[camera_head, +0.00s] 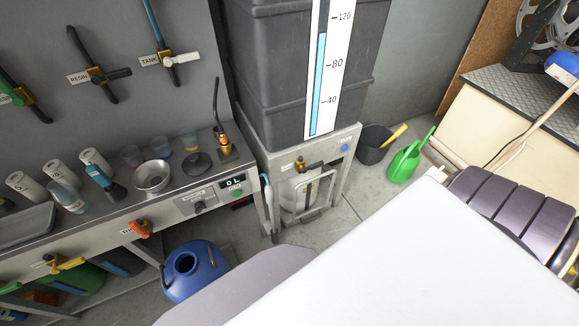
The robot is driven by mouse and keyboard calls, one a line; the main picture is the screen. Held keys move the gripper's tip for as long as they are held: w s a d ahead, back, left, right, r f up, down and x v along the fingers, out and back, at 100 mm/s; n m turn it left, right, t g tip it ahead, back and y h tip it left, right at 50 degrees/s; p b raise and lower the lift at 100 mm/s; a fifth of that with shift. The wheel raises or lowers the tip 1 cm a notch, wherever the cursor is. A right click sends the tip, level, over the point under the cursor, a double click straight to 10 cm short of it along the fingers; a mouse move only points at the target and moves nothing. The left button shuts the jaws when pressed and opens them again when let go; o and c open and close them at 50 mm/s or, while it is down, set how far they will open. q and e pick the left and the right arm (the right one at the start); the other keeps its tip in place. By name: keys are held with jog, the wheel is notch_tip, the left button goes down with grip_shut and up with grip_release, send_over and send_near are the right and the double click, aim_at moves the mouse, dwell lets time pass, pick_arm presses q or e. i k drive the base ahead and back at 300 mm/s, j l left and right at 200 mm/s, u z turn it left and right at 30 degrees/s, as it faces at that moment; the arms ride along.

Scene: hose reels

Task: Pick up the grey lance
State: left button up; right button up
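No lance is plainly marked grey. On the left wall hang several lance-like handles. One by the TANK label (187,56) has a blue hose above, a brass body and a pale handle. One at the far left has a green part (5,98) and is cut by the frame edge. I cannot tell for sure which is the grey lance. Neither of my grippers is in view; large pale and purple-grey parts of my own body fill the bottom.
A steel bench (120,208) with cups and a bowl (152,176) runs along the left. A dark tank (278,70) with a level scale stands centre. A reel (546,25) is top right.

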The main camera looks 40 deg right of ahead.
aim_at(269, 190)
jog(key=l+z, duration=0.15)
jog(key=z, duration=0.65)
jog(key=u, duration=1.4)
jog(key=z, duration=1.4)
